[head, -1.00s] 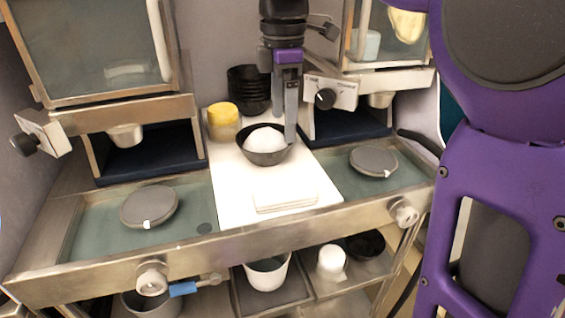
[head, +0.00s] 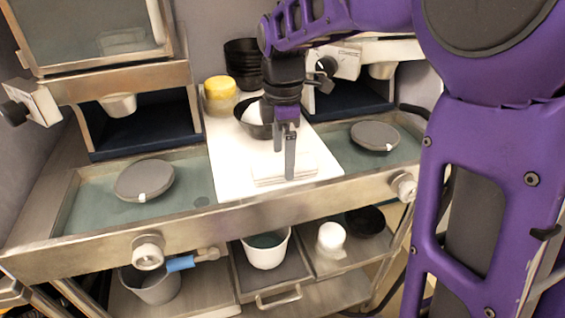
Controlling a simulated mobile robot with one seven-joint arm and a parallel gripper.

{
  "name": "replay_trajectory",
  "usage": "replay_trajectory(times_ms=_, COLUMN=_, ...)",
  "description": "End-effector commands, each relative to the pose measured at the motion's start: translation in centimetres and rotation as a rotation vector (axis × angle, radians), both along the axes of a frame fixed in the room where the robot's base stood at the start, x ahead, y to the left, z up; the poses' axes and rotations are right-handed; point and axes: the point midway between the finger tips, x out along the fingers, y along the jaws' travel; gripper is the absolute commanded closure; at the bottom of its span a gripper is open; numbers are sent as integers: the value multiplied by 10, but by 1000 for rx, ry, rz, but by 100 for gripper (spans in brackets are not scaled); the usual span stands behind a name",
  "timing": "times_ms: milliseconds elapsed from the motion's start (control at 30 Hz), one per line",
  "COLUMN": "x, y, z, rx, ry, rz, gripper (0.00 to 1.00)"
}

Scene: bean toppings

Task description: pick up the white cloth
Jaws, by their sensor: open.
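The white cloth (head: 309,169) looks like a flat, folded stack near the front edge of the white board (head: 228,172). My gripper (head: 287,163) points down over the cloth and is open. Its fingers overlap the cloth in the picture, and I cannot tell whether they touch it or how far they straddle it. One finger shows clearly, seen almost edge-on. The fingers hide the middle of the cloth.
A black bowl (head: 244,126) with white contents stands just behind my gripper. A yellow-topped jar (head: 220,93) and stacked dark bowls (head: 240,60) are farther back. Round grey lids (head: 144,181) (head: 374,135) lie on either side. The board's left part is clear.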

Motion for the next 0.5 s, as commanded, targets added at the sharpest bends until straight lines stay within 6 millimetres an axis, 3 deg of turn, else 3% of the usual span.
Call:
replay_trajectory(times_ms=133, x=0, y=0, z=-18, rx=0, ry=0, rz=0, gripper=0)
replay_trajectory(times_ms=400, x=0, y=0, z=-20, rx=0, ry=0, rz=0, gripper=0)
replay_trajectory(times_ms=500, x=0, y=0, z=-20, rx=0, ry=0, rz=0, gripper=18)
